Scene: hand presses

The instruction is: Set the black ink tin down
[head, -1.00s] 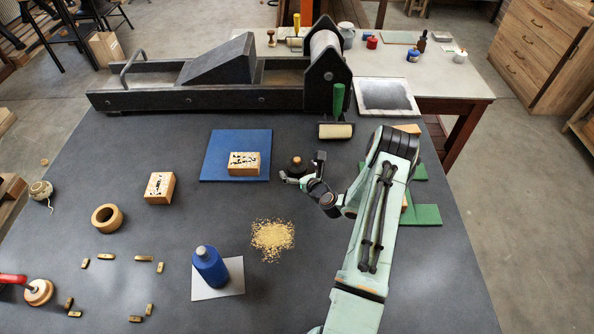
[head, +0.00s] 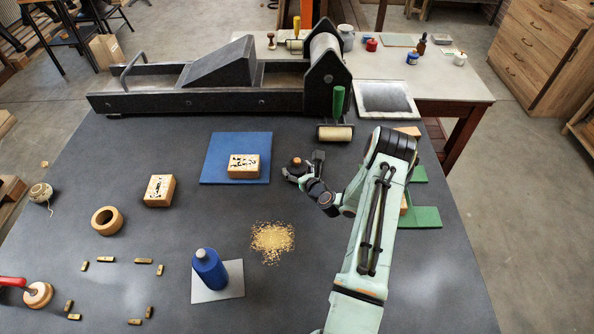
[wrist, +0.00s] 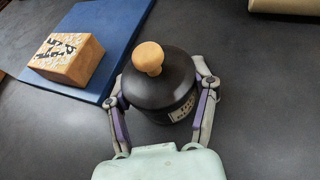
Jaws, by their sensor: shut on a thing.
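The black ink tin (head: 296,171) is a round dark tin with a pale wooden knob on its lid and a light label on its side. In the wrist view the tin (wrist: 160,80) stands between my gripper's (wrist: 162,102) two fingers, which are shut on its sides. In the head view my gripper (head: 302,172) is low over the dark table (head: 330,230), right of the blue mat (head: 236,185). The tin looks upright. I cannot tell whether its base touches the table.
A carved wooden block (head: 243,166) sits on the blue mat just left of the tin. A roller with a green handle (head: 337,115) lies behind. A pile of yellow grains (head: 272,240) is in front. The table between them is bare.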

